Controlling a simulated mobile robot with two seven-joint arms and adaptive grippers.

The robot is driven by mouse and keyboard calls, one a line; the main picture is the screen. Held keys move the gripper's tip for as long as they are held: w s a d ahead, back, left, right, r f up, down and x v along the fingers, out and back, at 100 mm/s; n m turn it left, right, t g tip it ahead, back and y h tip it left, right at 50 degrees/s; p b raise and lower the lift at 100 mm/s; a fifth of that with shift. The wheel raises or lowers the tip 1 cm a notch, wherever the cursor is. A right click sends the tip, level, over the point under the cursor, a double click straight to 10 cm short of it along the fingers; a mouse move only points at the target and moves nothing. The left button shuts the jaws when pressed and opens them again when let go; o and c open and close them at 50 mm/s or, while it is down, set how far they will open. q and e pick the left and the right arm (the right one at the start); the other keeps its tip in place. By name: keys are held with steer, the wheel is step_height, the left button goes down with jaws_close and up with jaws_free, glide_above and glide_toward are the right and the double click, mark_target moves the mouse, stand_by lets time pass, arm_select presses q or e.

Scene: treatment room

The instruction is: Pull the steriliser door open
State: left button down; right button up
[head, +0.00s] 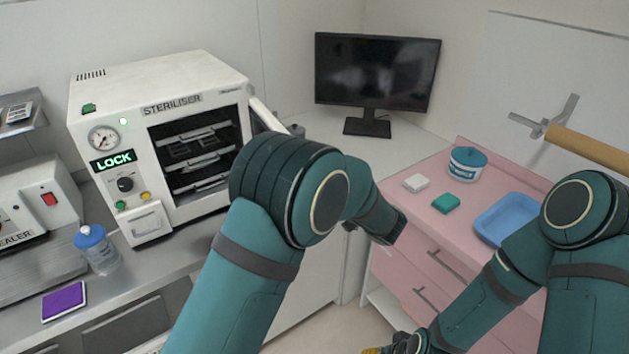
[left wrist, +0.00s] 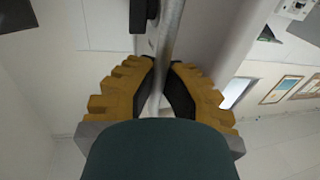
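The white steriliser (head: 160,85) stands on the counter at left in the head view. Its front is uncovered, showing metal trays inside the dark chamber (head: 195,155). Its door (head: 264,117) is swung out to the right, seen almost edge-on and partly hidden by my left arm. In the left wrist view, my left gripper (left wrist: 163,72) has its yellow fingers closed around a grey metal bar, the door handle (left wrist: 170,38). That gripper is hidden behind my arm in the head view. My right gripper (head: 396,346) is low at the bottom edge, mostly cut off, away from the steriliser.
A blue-capped bottle (head: 97,248) and a purple pad (head: 64,301) are on the counter before the steriliser. A monitor (head: 374,72) stands behind. A pink drawer cabinet (head: 440,222) at right carries a blue tray (head: 480,228), a tub (head: 467,164) and small boxes.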

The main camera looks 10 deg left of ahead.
arm_select(q)
steer(key=shift+d, duration=0.15)
steer(key=c, duration=1)
jaws_free()
steer(key=v, duration=1.2)
